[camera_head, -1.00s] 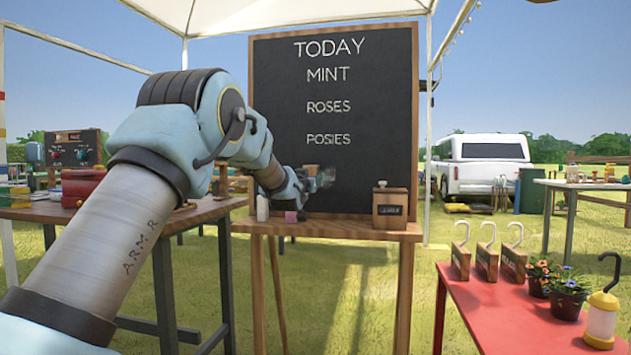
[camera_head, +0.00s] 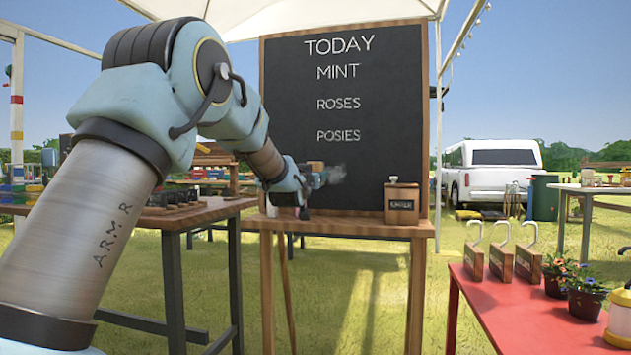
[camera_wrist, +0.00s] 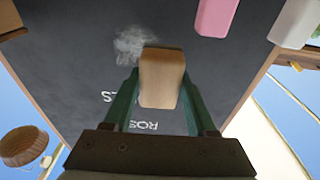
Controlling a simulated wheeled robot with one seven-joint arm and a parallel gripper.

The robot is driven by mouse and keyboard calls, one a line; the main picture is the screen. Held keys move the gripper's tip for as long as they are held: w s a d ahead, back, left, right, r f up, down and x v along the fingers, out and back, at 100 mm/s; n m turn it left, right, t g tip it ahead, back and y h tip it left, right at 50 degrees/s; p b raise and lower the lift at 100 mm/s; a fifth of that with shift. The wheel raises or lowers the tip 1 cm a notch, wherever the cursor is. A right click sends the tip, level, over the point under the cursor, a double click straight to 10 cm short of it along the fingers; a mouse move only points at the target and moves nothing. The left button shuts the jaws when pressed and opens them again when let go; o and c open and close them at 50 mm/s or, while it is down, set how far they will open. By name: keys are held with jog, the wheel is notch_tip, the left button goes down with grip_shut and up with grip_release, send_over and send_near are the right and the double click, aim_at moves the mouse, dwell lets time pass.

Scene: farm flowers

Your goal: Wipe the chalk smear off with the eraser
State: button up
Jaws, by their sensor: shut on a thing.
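A chalkboard (camera_head: 370,100) in a wooden frame stands upright, with TODAY, MINT, ROSES and POSIES lettered in white. A pale chalk smear (camera_head: 337,173) lies on its lower part, below POSIES. My gripper (camera_head: 314,176) is at the board's lower left, just left of the smear. In the wrist view my gripper (camera_wrist: 160,85) is shut on a wooden-backed eraser (camera_wrist: 162,78). The smear (camera_wrist: 132,44) shows beside the eraser's upper left corner there. I cannot tell whether the eraser touches the board, as its wiping face is hidden.
A wooden box (camera_head: 401,203) stands on the ledge (camera_head: 340,227) below the board. A pink block (camera_wrist: 216,15) and a white object (camera_wrist: 293,22) show in the wrist view. A red table (camera_head: 520,310) with signs and flowerpots (camera_head: 584,295) stands at right.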

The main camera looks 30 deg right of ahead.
jog(key=shift+s+a, duration=0.15)
jog(key=b+v, duration=0.2)
jog(key=shift+s+a+r, duration=0.1)
jog(key=shift+s+a, duration=0.15)
dwell(0.3)
